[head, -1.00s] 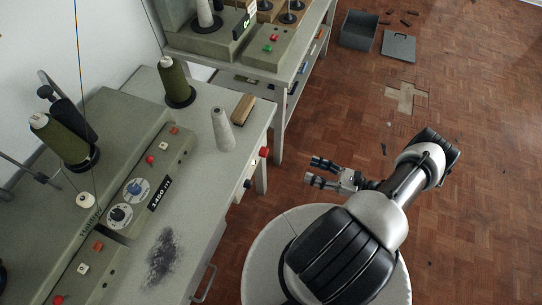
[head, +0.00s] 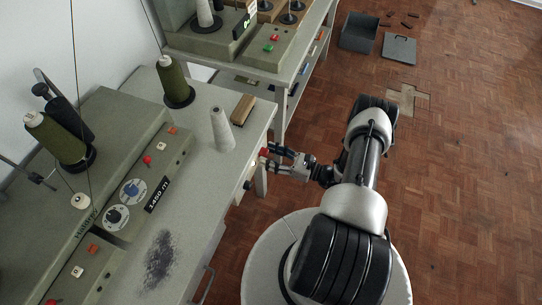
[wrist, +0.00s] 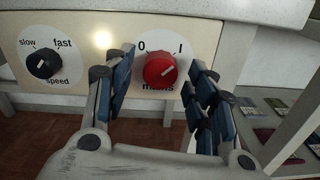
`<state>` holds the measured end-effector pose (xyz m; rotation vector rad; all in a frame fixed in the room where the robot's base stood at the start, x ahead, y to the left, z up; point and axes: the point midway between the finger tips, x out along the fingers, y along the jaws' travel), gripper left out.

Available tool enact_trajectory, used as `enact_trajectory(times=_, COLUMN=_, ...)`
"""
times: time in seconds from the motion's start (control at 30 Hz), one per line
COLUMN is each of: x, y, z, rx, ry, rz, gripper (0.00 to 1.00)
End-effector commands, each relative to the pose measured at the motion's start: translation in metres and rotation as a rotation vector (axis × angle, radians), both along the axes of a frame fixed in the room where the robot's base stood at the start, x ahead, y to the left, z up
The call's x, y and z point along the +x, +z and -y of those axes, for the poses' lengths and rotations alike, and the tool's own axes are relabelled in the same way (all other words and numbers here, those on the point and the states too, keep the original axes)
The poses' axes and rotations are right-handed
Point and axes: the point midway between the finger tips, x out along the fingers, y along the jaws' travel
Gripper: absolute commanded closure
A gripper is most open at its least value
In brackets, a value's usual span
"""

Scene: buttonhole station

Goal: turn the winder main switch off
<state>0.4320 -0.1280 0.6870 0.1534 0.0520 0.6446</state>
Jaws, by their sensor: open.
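The main switch is a red rotary knob (wrist: 160,69) on a cream panel (wrist: 205,42), marked 0 at left, I at right and "mains" below. Its white pointer line slants up to the right, towards the I. My gripper (wrist: 158,82) is open, with one blue-padded finger on each side of the knob; I cannot tell whether either touches it. In the head view my gripper (head: 269,160) is at the table's front edge, where a bit of the red knob (head: 264,152) shows. The winder (head: 125,150) stands on this table.
A black speed knob (wrist: 44,63) sits left on the same panel, beside a glowing lamp (wrist: 102,40). A second bench (head: 290,68) is behind; the floor at right is mostly clear.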

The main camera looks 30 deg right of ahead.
Motion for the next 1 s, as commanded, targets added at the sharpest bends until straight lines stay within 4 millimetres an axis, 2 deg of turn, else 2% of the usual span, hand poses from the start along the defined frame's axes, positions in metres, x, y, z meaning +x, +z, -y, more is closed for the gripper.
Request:
enact_trajectory(times=0.27, x=0.0014, y=0.0003, z=-0.0011, rx=0.000, ry=0.000, rz=0.000, gripper=0.49)
enact_trajectory(times=0.9, x=0.0012, y=0.0002, z=-0.0010, rx=0.000, ry=0.001, rz=0.000, gripper=0.91)
enact_trajectory(times=1.0, x=0.0012, y=0.0002, z=-0.0010, rx=-0.001, ry=0.001, rz=0.001, gripper=0.94)
